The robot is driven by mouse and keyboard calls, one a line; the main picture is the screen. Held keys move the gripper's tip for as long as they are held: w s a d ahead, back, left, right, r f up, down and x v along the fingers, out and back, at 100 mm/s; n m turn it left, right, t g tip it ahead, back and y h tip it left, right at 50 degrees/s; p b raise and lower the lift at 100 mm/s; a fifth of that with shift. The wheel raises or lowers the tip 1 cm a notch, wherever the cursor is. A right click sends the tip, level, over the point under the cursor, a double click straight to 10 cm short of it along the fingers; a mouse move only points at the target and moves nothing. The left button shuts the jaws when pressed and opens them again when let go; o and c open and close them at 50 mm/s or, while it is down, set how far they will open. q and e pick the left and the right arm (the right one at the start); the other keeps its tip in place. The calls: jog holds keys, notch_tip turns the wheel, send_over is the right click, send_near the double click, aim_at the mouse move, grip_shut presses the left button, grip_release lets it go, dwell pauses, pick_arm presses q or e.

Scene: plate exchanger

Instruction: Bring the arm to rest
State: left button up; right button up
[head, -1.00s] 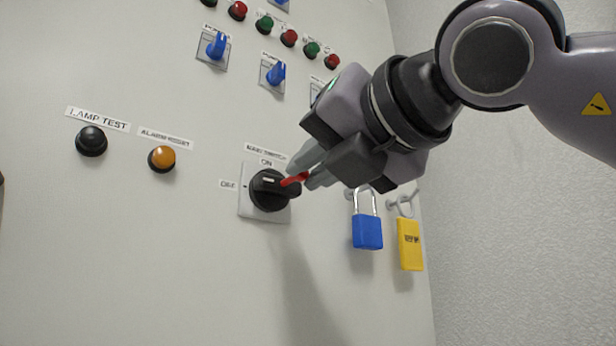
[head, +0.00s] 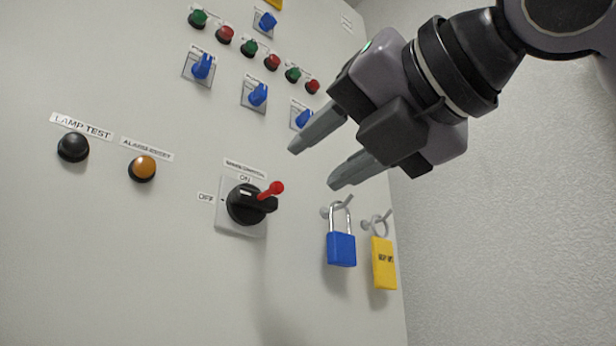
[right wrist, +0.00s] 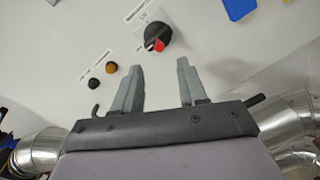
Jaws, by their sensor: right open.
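My right gripper (head: 314,160) is open and empty, in front of the panel at the upper right of the head view. Its two grey fingers are apart and clear of the main switch. In the right wrist view its fingers (right wrist: 157,84) point toward the panel. The main switch (head: 245,205) is a black rotary knob on a light plate marked ON and OFF. A red-tipped lever (head: 272,190) sticks out from the knob. The switch also shows in the right wrist view (right wrist: 157,34). My left gripper is not in view.
A blue padlock (head: 341,249) and a yellow tag (head: 384,263) hang on hooks below my right gripper. The panel (head: 120,270) also carries a black lamp-test button (head: 73,147), an orange button (head: 142,168), blue selectors and red and green buttons. The lower panel is clear.

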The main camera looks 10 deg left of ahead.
jog(key=shift+s+d, duration=0.25)
jog(key=shift+d, duration=0.05)
dwell(0.4)
